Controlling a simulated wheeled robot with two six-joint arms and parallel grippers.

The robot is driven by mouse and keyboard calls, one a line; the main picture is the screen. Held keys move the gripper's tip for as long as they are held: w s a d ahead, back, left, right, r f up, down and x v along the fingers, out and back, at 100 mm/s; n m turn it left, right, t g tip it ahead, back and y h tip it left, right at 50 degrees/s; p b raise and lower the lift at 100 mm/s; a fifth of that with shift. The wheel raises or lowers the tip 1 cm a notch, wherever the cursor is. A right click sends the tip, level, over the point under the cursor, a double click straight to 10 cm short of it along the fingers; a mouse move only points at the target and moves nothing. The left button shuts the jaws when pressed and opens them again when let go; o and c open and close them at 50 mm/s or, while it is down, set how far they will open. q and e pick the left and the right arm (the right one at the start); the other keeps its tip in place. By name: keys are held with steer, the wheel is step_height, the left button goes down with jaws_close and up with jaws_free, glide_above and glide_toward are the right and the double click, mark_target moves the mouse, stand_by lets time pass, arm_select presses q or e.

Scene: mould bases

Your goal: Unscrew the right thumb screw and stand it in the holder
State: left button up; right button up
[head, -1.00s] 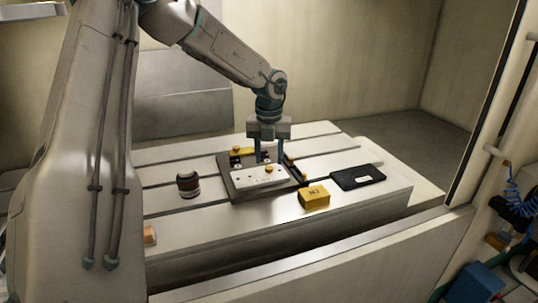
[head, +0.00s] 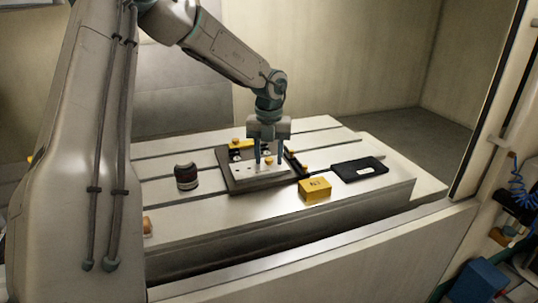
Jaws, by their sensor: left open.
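My left gripper (head: 269,162) points straight down with its two fingers apart. A yellow thumb screw (head: 268,160) on the pale mould plate (head: 246,173) shows between the fingers. I cannot tell whether they touch it. The plate lies on a dark base (head: 234,186). I cannot tell which part is the holder. My right gripper is not in view.
A yellow block (head: 314,188) stands in front of the base and a black tray (head: 359,170) lies to its right. An orange thing (head: 148,226) sits at the table's left front.

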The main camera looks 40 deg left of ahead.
arm_select(q)
steer(key=shift+r, duration=0.1)
jaws_close()
steer(key=n+b, duration=0.6)
steer(key=n, duration=0.1)
steer(key=shift+f+b, duration=0.3)
steer(key=shift+r+n+b, duration=0.15)
steer(key=shift+n+b, duration=0.35)
steer(key=shift+n, duration=0.3)
steer(key=shift+r, duration=0.15)
